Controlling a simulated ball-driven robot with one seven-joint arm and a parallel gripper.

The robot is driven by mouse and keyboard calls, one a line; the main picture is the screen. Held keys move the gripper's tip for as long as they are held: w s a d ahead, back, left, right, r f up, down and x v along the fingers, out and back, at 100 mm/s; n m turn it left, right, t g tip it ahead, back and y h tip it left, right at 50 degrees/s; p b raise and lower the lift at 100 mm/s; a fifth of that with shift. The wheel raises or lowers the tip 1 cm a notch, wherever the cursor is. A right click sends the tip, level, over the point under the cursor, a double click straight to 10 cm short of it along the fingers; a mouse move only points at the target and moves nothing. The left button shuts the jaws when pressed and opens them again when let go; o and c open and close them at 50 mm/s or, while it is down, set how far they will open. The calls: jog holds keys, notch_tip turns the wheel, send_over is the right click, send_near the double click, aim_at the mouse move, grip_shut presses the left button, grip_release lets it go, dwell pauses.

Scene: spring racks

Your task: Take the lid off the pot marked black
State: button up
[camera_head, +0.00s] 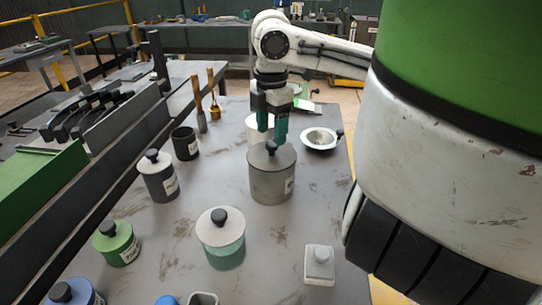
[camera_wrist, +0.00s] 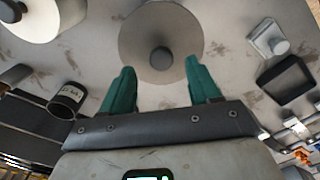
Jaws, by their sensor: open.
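A grey pot (camera_head: 271,185) with a small label stands on the table below my gripper. Its flat grey lid (camera_head: 257,158) has a dark round knob (camera_head: 271,147). In the wrist view the lid (camera_wrist: 135,40) lies beyond the fingertips, with the knob (camera_wrist: 161,59) between them. My gripper (camera_head: 272,137) is open, pointing down at the knob, with its green fingers apart. A dark pot (camera_head: 160,185) with a grey lid (camera_head: 155,162) and a label stands to the left. I cannot read the labels, so I cannot tell which pot is marked black.
A teal pot (camera_head: 225,254) with a white lid, a green pot (camera_head: 118,245) and a blue pot (camera_head: 75,293) stand nearer. An open dark cup (camera_head: 186,146) stands left, a white bowl (camera_head: 320,139) right. A small white block with a knob (camera_head: 319,266) lies front right.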

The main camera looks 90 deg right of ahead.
aim_at(272, 144)
notch_tip(272, 144, down, 3)
jog(key=shift+a+f, duration=0.1)
jog(key=shift+f, duration=0.05)
grip_shut()
dwell(0.6)
